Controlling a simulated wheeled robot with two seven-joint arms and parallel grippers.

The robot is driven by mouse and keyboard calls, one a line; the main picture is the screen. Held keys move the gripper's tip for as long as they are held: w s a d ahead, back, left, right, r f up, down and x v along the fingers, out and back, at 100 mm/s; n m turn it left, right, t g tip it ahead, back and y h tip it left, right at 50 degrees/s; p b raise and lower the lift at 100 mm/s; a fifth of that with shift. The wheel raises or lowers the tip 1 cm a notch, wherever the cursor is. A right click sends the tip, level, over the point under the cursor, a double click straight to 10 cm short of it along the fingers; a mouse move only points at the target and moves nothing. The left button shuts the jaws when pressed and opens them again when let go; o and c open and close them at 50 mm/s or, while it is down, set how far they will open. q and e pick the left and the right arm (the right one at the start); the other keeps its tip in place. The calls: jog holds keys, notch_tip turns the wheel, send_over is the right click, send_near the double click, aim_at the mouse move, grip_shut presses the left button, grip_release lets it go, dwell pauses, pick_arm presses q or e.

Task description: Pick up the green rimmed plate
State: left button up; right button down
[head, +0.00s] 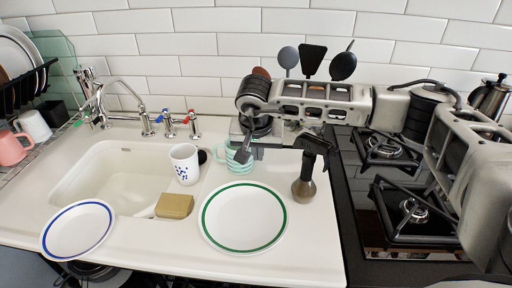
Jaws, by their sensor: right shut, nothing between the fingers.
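The green rimmed plate (243,217), white with a green ring near its edge, lies flat on the white counter right of the sink. Nothing covers it. My right gripper (243,154) comes in from the right, with its dark fingers pointing down above and behind the plate, in front of the mint striped mug (238,164). Its fingers look shut and empty, apart from the plate. My left gripper is out of view.
A blue rimmed plate (77,232) lies at the sink's front edge. A spotted white mug (185,165) and a sponge (174,206) are left of the green plate.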

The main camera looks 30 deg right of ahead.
jog(key=x, duration=0.5)
jog(key=shift+f, duration=0.25)
jog(key=shift+s+a+r+p, duration=0.2)
jog(key=shift+s+a+p, duration=0.4)
jog(key=shift+s+a, duration=0.55)
jog(key=shift+s, duration=0.4)
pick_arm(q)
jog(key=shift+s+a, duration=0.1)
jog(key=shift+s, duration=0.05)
